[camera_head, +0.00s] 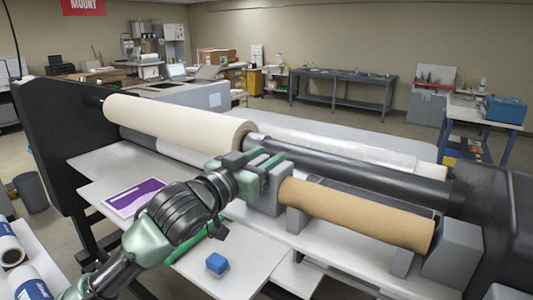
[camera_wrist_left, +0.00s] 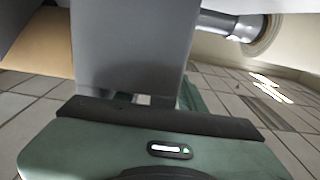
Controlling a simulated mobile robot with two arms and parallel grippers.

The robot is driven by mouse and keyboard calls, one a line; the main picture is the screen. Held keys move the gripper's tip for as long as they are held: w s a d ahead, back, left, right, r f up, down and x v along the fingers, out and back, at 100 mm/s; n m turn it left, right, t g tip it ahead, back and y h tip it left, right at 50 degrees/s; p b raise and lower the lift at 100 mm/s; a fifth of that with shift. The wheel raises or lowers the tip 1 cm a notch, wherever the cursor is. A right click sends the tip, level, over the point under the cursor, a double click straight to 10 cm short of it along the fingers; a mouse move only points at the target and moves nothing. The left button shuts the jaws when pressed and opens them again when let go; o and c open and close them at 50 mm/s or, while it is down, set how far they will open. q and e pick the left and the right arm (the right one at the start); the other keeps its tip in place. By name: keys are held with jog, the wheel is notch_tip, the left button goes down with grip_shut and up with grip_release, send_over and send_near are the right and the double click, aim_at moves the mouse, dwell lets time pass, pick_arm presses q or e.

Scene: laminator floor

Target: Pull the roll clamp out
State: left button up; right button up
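The grey block at the left end of the brown roll (camera_head: 355,213) looks like the roll clamp (camera_head: 264,202). My left gripper (camera_head: 258,168) is at the top of this block, with its green fingers close against it. In the left wrist view the grey block (camera_wrist_left: 130,45) fills the middle, right beyond the gripper's green body and black edge (camera_wrist_left: 160,118). The block hides most of the fingers, so I cannot tell whether they grip it or only stand around it. My right gripper is not in view.
A large cream roll (camera_head: 175,122) and a dark roller (camera_head: 350,168) lie behind the clamp. Another grey block (camera_head: 455,250) stands at the brown roll's right end. A blue block (camera_head: 216,263) and a purple sheet (camera_head: 134,198) lie on the front shelves.

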pick_arm(q)
grip_shut()
dwell(1.5)
